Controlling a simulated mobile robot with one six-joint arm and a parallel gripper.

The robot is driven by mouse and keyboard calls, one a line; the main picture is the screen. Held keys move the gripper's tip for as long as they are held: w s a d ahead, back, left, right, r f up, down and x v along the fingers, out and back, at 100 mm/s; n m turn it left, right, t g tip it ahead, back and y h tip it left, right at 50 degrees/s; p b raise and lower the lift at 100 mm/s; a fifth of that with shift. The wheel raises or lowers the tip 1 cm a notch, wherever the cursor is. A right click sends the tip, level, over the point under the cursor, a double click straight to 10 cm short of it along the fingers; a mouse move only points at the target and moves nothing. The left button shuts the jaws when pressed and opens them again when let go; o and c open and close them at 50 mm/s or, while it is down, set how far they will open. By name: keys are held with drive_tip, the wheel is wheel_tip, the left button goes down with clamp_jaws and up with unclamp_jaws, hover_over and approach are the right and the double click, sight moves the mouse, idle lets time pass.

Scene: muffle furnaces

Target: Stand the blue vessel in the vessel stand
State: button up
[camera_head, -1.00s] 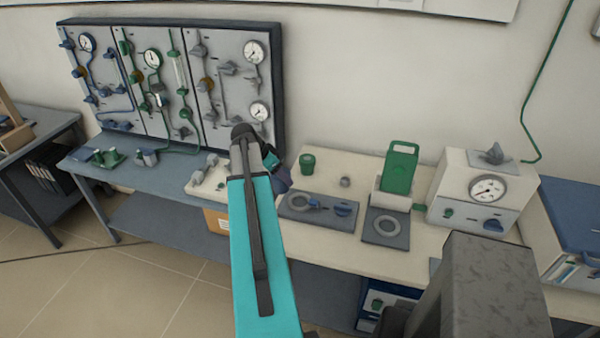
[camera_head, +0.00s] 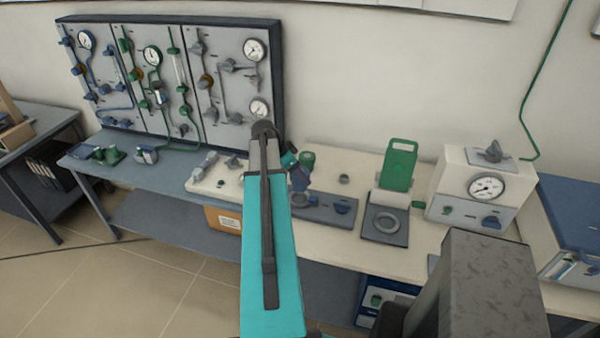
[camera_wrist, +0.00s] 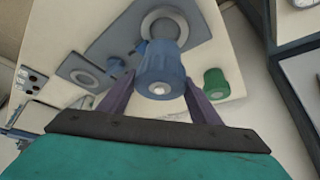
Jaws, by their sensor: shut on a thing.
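The blue vessel (camera_wrist: 162,72) is held between the purple fingers of my gripper (camera_wrist: 160,92) in the wrist view, its blue end facing the camera. In the head view my gripper (camera_head: 298,180) is over the left part of the pale bench, and the vessel is mostly hidden there. A dark plate with a pale ring (camera_wrist: 165,27) lies beyond the vessel in the wrist view. A second dark plate with a ring (camera_head: 386,223) lies farther right on the bench. I cannot tell which fixture is the vessel stand.
A valve panel (camera_head: 170,85) rises at the left.

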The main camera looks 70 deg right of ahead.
sight(299, 185)
drive_tip(key=shift+f+b, duration=0.4)
drive_tip(key=shift+f, duration=1.35)
drive_tip(key=shift+f+b, duration=0.75)
drive_tip(key=shift+f, duration=0.05)
drive_tip(key=shift+f+b, duration=0.6)
drive_tip(key=shift+b, duration=0.6)
idle(1.3)
idle(0.4)
drive_tip(key=o, duration=1.4)
drive_tip(key=shift+o, duration=0.5)
drive_tip(key=shift+f, duration=0.1)
